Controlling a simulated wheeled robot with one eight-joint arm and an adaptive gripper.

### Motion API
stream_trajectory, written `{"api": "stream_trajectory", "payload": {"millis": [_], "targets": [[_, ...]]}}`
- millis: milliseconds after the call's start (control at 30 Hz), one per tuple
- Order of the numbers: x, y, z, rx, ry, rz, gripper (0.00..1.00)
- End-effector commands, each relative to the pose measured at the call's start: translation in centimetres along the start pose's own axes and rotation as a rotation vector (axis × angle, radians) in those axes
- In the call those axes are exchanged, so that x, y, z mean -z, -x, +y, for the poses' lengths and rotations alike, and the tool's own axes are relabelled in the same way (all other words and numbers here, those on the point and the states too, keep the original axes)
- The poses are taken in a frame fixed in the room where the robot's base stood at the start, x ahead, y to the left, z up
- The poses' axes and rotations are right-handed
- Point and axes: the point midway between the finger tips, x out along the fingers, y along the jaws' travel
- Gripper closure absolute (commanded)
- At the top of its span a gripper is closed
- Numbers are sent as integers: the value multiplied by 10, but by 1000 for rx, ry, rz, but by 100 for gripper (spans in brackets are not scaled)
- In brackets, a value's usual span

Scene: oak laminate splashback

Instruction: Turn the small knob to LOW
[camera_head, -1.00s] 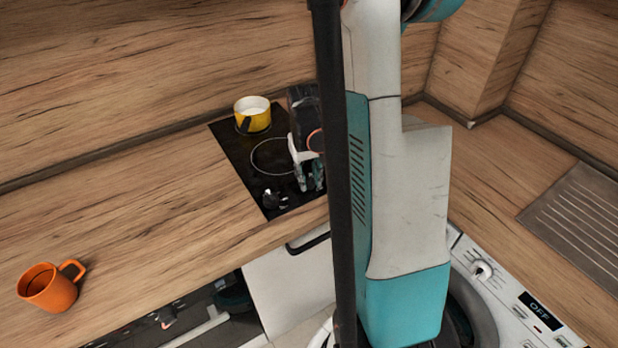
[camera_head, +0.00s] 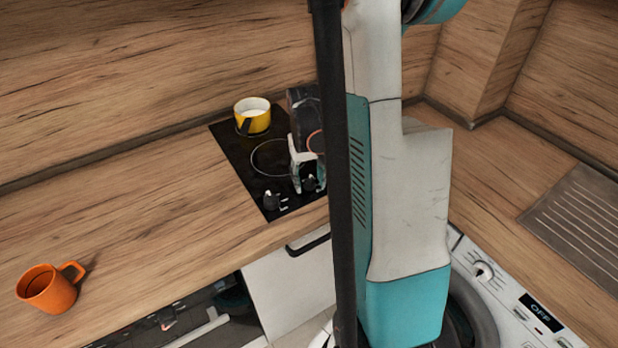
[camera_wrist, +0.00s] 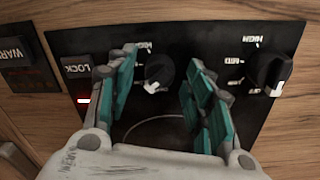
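Two black knobs sit on the hob panel. One black knob (camera_wrist: 156,72) lies between my fingers in the wrist view; its white mark points down and slightly left. It also shows in the head view (camera_head: 310,184). The other black knob (camera_wrist: 270,72), with a white pointer, is to the right, outside my fingers. HIGH and MID labels show near that knob; a HIGH label shows near the first. I cannot tell from size which knob is the small one. My gripper (camera_wrist: 160,85) is open, its teal-padded fingers apart on either side of the first knob; it holds nothing.
The black hob (camera_head: 232,150) carries a yellow pot (camera_head: 253,124) at its back. LOCK (camera_wrist: 77,68) and WARM (camera_wrist: 12,50) buttons are left in the wrist view. An orange mug (camera_head: 48,290) stands on the counter at left. A washing machine (camera_head: 512,300) is at right.

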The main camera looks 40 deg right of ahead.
Motion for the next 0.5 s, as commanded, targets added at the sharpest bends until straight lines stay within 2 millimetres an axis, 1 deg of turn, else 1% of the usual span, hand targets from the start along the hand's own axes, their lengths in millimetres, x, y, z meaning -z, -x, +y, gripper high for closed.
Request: {"api": "stream_trajectory", "payload": {"millis": [167,267,367,500], "targets": [[0,2,0,0,0,0,53],[0,10,0,0,0,0,53],[0,25,0,0,0,0,53],[-1,52,0,0,0,0,53]]}}
